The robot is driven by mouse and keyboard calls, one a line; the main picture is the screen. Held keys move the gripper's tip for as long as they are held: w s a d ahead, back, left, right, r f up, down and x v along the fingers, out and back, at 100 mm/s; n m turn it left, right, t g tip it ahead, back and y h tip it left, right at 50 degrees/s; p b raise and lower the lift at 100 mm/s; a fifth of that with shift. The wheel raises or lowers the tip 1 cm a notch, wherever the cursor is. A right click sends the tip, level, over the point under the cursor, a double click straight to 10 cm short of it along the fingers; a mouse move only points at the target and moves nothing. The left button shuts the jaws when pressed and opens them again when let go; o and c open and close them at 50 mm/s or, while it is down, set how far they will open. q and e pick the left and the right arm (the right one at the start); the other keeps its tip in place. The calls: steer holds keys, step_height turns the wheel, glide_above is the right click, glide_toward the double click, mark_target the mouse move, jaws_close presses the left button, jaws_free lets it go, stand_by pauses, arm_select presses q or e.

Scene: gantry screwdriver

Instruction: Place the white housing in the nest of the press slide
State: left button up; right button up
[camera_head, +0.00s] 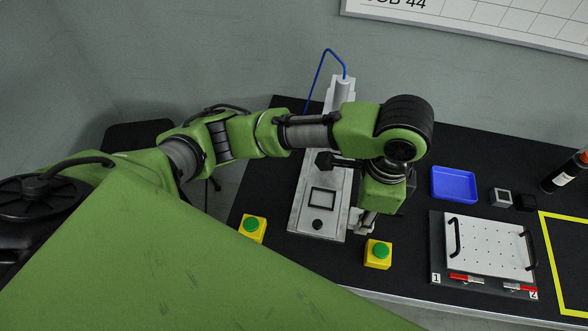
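The press (343,110) stands on the black table, with a light grey slide plate (304,216) at its front. A black square frame, which looks like the nest (323,199), lies on the plate with a light grey inside; I cannot tell whether a part sits in it. My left gripper (363,224) points down just right of the slide, mostly hidden by its own wrist. Its opening and anything between its fingers cannot be made out. A small pale block with a darker top (501,197) at the right may be the white housing. My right gripper is out of view.
Yellow boxes with green buttons (253,228) (378,254) flank the slide's front.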

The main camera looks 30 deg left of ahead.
arm_select(q)
steer(key=w+a+f, duration=0.2)
steer(key=a, duration=0.1)
steer(key=w+a+f, duration=0.2)
steer(key=a+f, duration=0.1)
steer(key=w+a+f+p, duration=0.1)
steer(key=w+a+f, duration=0.2)
steer(key=a, duration=0.1)
steer(key=shift+f, duration=0.1)
steer(key=shift+w+a+f, duration=0.25)
steer(key=shift+a+f, duration=0.05)
steer(key=shift+f, duration=0.15)
steer(key=f, duration=0.1)
steer(key=f+p, duration=0.1)
steer(key=f, duration=0.1)
steer(key=shift+w+a, duration=0.1)
steer(key=shift+a, duration=0.2)
steer(key=shift+f, duration=0.4)
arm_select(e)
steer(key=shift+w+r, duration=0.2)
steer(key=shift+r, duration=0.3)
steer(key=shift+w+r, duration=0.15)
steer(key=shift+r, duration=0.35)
arm_select(q)
steer(key=shift+f, duration=0.1)
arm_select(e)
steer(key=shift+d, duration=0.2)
